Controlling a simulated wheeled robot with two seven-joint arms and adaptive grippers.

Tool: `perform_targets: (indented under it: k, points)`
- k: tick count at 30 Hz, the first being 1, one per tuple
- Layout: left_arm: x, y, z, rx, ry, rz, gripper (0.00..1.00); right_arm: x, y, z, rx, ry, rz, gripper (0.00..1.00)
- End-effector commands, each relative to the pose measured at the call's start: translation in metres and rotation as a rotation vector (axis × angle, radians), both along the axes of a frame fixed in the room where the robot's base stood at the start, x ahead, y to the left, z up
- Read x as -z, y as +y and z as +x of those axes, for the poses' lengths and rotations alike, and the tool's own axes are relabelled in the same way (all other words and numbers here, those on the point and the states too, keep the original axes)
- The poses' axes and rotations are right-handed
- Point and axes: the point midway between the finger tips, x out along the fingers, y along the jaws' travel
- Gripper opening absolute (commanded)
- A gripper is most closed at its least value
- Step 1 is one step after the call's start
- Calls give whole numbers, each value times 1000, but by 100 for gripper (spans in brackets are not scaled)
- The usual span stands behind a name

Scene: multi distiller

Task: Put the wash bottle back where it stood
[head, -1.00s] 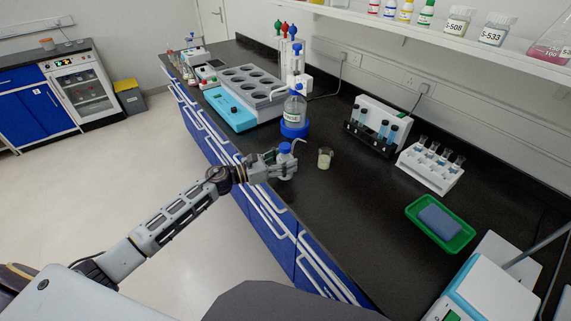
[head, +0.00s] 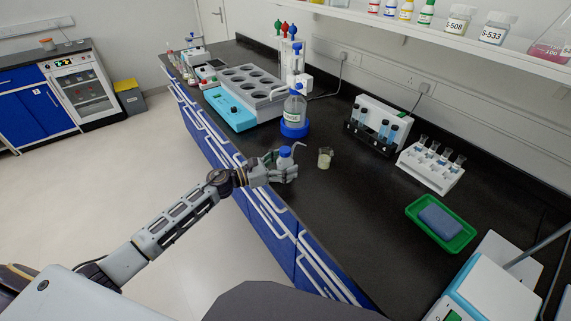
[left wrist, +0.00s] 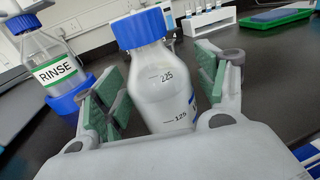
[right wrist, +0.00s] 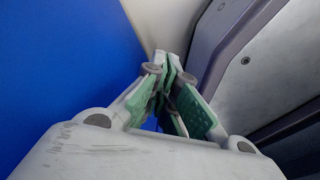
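The wash bottle (head: 285,160), a clear bottle with a blue cap and bent spout, stands upright on the black counter near its front edge. In the left wrist view the wash bottle (left wrist: 163,90) shows 225 and 125 marks; its base is hidden. My left gripper (head: 287,167) is around it, with the green-padded fingers (left wrist: 160,90) spread on either side. The fingers look open, with the bottle between them. My right gripper (right wrist: 168,75) is shut and empty, away from the counter's objects.
A RINSE bottle (head: 295,108) in a blue ring holder (head: 294,130) stands behind. A small beaker (head: 325,158) is close to the right of the wash bottle. Tube racks (head: 430,167) and a green tray (head: 464,236) are further right. The counter in front of them is clear.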

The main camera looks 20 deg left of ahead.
Motion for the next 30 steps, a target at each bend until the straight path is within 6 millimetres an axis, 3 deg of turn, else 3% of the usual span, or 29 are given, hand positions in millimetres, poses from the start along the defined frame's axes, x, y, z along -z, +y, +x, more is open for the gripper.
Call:
perform_targets:
  k: [14,30]
  points:
    - [-3,0,0,0,0,0,73,-4,0,0,-1,-6,1,0]
    - [-1,35,-29,-1,1,0,73,5,-3,-2,-2,-1,-3,0]
